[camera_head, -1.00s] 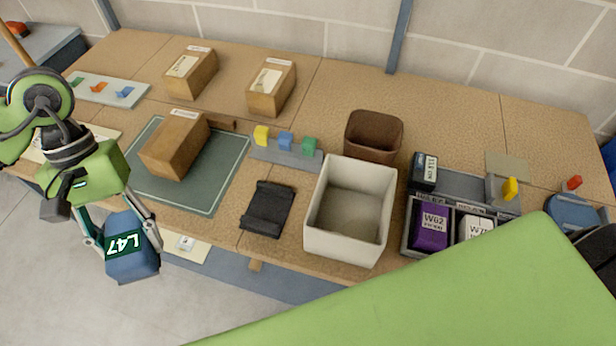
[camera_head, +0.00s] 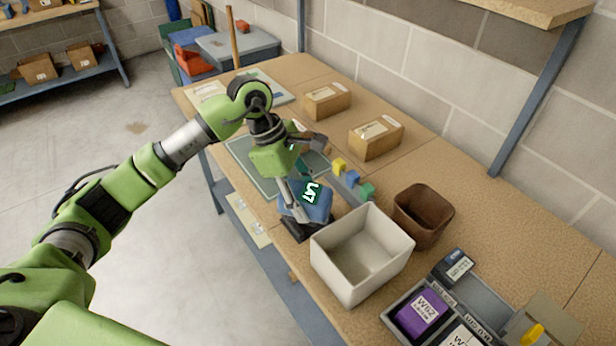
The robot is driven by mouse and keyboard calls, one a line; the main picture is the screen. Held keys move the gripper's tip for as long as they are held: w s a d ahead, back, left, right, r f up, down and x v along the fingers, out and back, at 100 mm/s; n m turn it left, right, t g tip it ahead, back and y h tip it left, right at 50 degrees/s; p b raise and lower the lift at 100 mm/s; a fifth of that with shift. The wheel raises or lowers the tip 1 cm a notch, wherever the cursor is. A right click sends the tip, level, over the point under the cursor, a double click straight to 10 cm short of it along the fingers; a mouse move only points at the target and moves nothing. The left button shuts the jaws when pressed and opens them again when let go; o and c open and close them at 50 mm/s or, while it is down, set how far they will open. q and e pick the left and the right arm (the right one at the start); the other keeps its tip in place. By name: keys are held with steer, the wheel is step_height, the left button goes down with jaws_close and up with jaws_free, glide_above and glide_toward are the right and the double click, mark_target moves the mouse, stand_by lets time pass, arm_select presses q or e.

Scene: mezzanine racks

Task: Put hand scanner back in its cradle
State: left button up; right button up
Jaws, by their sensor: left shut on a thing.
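My left gripper (camera_head: 305,205) is shut on a blue block-like thing (camera_head: 322,210) with a dark green and white label reading L47. It holds this thing right over a flat black item (camera_head: 294,231) near the table's front edge, left of the white bin. Whether the two touch I cannot tell. The gripper and the blue thing hide most of the black item. I cannot make out for certain which thing is the hand scanner or its cradle. My right gripper is not in view.
The white open bin (camera_head: 338,270) stands close to the right of the held thing, with a brown bin (camera_head: 440,222) behind it. Small coloured blocks (camera_head: 353,180) stand just behind. Cartons (camera_head: 376,138) lie farther back. A grey tray (camera_head: 400,329) holds labelled packs at lower right.

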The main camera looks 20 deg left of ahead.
arm_select(q)
steer(key=w+n+t, duration=0.1)
steer(key=n, duration=0.1)
steer(key=w+n, duration=0.2)
steer(key=shift+w+a+f+t+p, duration=0.1)
steer(key=shift+f+t+p, duration=0.25)
steer(key=shift+t+p, duration=0.05)
steer(key=shift+w+a+f+n+t+y+b, duration=0.3)
steer(key=shift+w+f+n, duration=0.35)
steer(key=shift+f+n, duration=0.5)
steer(key=shift+w+a+f+n+t+y+b, duration=0.15)
steer(key=shift+w+f+n+t+y+b, duration=0.35)
steer(key=shift+f+n, duration=0.6)
steer(key=shift+w+a+f+n+t+y+b, duration=0.1)
steer(key=shift+w+a+f+n+b, duration=0.15)
steer(key=shift+w+f+n, duration=0.85)
steer(key=shift+s+f, duration=0.3)
steer(key=shift+f, duration=0.45)
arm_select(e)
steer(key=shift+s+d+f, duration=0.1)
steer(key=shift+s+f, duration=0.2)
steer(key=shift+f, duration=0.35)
arm_select(q)
steer(key=shift+f+b, duration=0.15)
steer(key=shift+b, duration=0.3)
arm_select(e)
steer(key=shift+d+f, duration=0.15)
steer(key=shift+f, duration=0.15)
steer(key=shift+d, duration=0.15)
